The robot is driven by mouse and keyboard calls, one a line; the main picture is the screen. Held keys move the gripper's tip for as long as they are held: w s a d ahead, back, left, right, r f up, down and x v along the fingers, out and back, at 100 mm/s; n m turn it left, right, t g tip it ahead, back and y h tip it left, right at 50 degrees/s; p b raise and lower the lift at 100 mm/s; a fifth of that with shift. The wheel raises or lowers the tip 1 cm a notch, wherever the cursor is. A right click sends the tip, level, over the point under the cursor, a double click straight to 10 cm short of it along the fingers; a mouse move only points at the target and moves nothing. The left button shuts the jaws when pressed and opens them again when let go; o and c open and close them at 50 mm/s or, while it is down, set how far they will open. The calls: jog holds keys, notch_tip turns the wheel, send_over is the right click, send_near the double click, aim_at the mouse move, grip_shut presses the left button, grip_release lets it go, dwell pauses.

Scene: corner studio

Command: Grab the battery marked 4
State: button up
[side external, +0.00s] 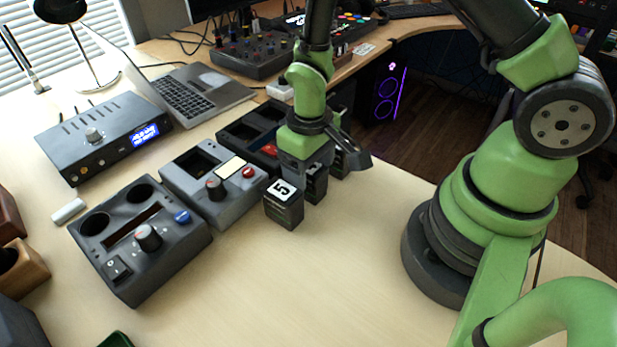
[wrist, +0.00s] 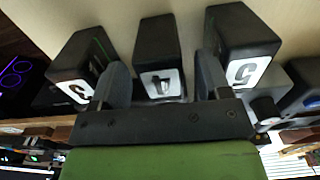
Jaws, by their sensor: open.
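The battery marked 4 (wrist: 160,55) is a black block with a white label, seen upside down in the wrist view. It stands between the two fingers of my open gripper (wrist: 162,80), with no clear contact visible. In the side view, my gripper (side external: 318,163) is low over the row and hides most of this battery (side external: 316,187). The battery marked 5 (side external: 284,208) stands nearer the camera; it is close beside one finger in the wrist view (wrist: 240,40). The battery marked 3 (wrist: 80,65) is close beside the other finger.
A dark grey knobbed box (side external: 140,262) and a lighter grey one (side external: 225,205) stand left of the batteries. A black tray (side external: 236,134) is behind my gripper. A laptop (side external: 190,98) and an amplifier-like box (side external: 105,135) are farther back. The front table is clear.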

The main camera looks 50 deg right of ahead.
aim_at(308, 180)
jog(key=shift+a+f, duration=0.1)
jog(key=shift+f, duration=1.45)
jog(key=c, duration=1.2)
jog(key=shift+r, duration=0.15)
